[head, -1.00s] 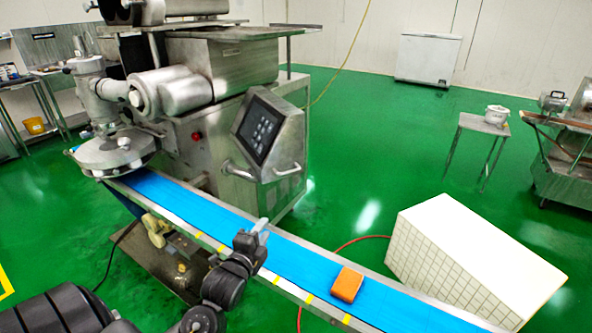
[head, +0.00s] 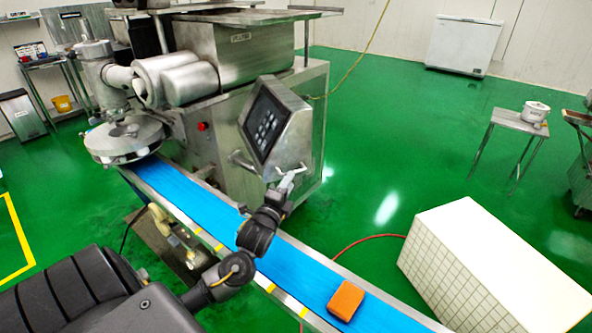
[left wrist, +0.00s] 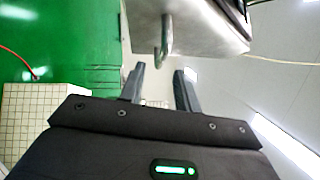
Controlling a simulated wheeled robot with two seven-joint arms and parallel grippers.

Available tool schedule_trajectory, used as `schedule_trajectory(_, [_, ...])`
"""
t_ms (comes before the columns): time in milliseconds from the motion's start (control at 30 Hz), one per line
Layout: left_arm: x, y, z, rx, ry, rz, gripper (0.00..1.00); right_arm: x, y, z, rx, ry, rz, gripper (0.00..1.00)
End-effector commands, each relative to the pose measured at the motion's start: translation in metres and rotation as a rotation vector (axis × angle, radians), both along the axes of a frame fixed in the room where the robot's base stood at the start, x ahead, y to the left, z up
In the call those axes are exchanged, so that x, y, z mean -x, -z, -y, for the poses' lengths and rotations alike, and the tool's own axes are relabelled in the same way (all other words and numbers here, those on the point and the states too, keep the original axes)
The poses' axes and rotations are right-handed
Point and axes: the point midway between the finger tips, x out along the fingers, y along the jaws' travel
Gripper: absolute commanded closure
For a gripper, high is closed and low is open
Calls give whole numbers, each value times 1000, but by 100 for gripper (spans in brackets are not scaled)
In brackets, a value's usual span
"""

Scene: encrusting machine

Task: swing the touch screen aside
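The touch screen (head: 266,122) is a dark panel in a grey metal housing on the machine's side, above the belt. The housing has curved metal handles at its lower edge. My left gripper (head: 290,180) is just below the housing's lower right corner, near the right handle. In the left wrist view, my left gripper (left wrist: 159,69) has its two fingers apart. A handle (left wrist: 165,35) hangs down from the housing (left wrist: 205,25), its lower end at or just ahead of the gap between the fingertips. I cannot tell whether they touch. My right gripper is not in view.
The blue conveyor belt (head: 185,190) runs below my left arm, with an orange block (head: 346,300) on it. A white tiled box (head: 490,250) stands at the right. A small table (head: 515,121) with a white pot stands farther back.

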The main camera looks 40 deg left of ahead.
Motion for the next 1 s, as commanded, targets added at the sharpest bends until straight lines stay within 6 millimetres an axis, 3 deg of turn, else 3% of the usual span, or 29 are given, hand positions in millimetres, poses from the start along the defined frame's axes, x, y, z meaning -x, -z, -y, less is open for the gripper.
schedule_trajectory(100, [-22,-6,-7,-1,-2,2,68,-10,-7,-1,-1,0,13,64])
schedule_trajectory(300, [-46,-7,-14,-1,-2,0,68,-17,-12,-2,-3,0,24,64])
schedule_trajectory(733, [-55,-7,-16,0,0,0,68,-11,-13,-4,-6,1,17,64])
schedule_trajectory(1000, [-55,-7,-16,0,0,0,100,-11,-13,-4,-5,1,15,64])
